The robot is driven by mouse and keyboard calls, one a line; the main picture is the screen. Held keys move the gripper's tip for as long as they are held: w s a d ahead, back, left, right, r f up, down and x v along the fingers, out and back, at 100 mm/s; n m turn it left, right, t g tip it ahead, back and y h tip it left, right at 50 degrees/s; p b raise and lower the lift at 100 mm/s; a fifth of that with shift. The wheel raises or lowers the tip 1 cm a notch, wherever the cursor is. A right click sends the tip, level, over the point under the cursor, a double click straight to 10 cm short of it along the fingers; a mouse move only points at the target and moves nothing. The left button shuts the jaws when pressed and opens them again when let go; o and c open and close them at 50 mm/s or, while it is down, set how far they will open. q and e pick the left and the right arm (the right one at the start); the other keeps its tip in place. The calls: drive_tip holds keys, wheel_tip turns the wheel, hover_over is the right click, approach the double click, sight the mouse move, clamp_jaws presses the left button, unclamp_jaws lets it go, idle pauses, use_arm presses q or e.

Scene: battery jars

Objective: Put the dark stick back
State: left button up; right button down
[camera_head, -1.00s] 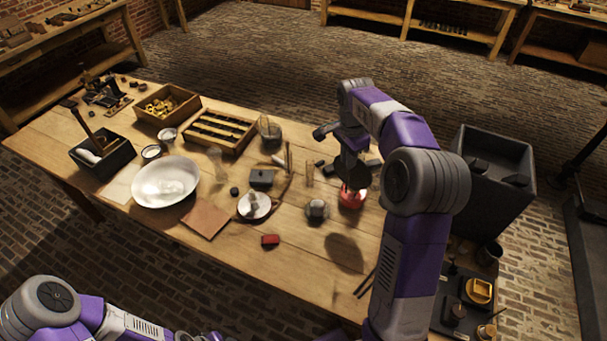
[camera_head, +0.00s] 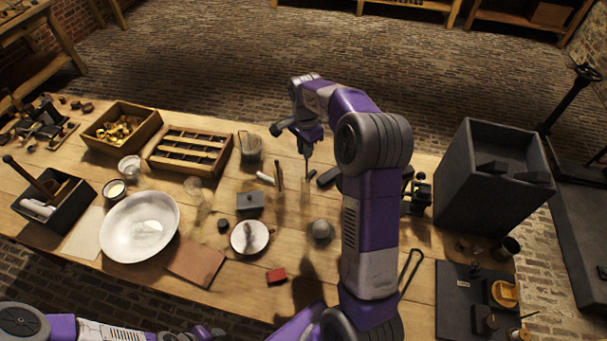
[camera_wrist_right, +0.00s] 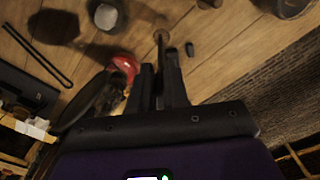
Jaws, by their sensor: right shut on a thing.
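My right gripper (camera_head: 308,143) is over the back right part of the table, pointing down. It also shows in the wrist view (camera_wrist_right: 159,75), with its fingers shut on a thin dark stick (camera_wrist_right: 160,55). In the head view the dark stick (camera_head: 307,163) hangs below the fingers, roughly upright. Its lower end is close to a clear glass tube (camera_head: 306,188); I cannot tell whether it is inside or beside it. My left gripper (camera_head: 207,332) shows only in part at the bottom edge, and its jaws are unclear.
A red-topped object (camera_wrist_right: 124,66) lies near the right gripper. A wooden rack (camera_head: 190,150), a glass jar (camera_head: 250,146), a grey block (camera_head: 250,203) and a saucer (camera_head: 249,237) stand left of it. A tall dark tank (camera_head: 492,185) is at the right. The front middle of the table is partly bare.

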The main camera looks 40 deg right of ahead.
wheel_tip(320, 180, down, 10)
drive_tip(key=shift+f+b, duration=0.2)
drive_tip(key=shift+b, duration=0.2)
drive_tip(key=shift+w, duration=0.1)
drive_tip(key=shift+f, duration=0.2)
drive_tip(key=c, duration=1.1)
unclamp_jaws()
drive_tip(key=shift+r, duration=0.15)
wheel_tip(320, 180, up, 12)
drive_tip(key=shift+r+p, duration=0.1)
drive_tip(key=shift+p, duration=0.5)
